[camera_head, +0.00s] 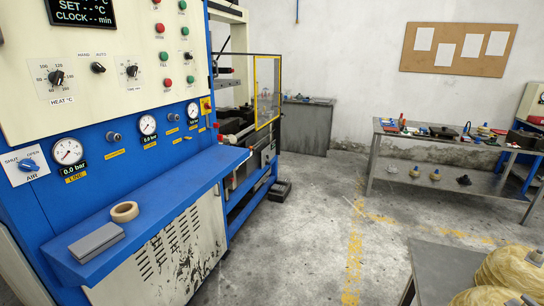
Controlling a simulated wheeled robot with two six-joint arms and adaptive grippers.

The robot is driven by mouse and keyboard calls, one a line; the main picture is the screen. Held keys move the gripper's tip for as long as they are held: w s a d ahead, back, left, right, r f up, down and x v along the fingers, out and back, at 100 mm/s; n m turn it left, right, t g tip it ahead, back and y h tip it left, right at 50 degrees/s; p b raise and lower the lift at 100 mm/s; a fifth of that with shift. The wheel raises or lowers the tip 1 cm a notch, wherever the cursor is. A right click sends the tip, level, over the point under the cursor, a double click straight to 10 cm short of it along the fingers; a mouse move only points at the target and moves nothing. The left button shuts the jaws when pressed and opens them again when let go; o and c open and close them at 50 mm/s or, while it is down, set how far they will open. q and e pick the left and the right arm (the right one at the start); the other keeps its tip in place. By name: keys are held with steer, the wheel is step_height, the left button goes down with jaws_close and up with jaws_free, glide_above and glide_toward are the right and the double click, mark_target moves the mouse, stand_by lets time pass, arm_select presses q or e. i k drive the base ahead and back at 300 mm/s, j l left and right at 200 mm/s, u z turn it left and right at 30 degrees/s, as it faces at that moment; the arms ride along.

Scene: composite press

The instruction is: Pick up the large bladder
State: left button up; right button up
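A large, round, yellowish-tan object (508,268) that looks like the large bladder rests on a dark grey table (436,272) at the bottom right. The right edge of the picture cuts it off, and a pale fitting shows on its side. A second yellowish piece (480,297) lies in front of it, cut off by the bottom edge. I cannot tell whether it is a separate bladder. Neither of my grippers is in view.
A blue and cream press panel (110,130) fills the left, with a blue ledge (165,196) holding a tape roll (125,211) and a grey block (97,242). A workbench (398,137) with tools stands at the back right. The middle floor is clear.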

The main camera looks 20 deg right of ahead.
mark_target(519, 269)
steer(key=i+l+z, duration=0.15)
steer(key=i+z, duration=0.3)
steer(key=i+l+z, duration=0.1)
steer(key=i+z, duration=0.2)
steer(key=z, duration=0.15)
steer(key=i+j+z, duration=0.1)
steer(key=i+z, duration=0.35)
steer(key=i+j+z, duration=0.2)
steer(key=z, duration=0.25)
steer(key=i+j+z, duration=0.65)
steer(key=j+z, duration=0.2)
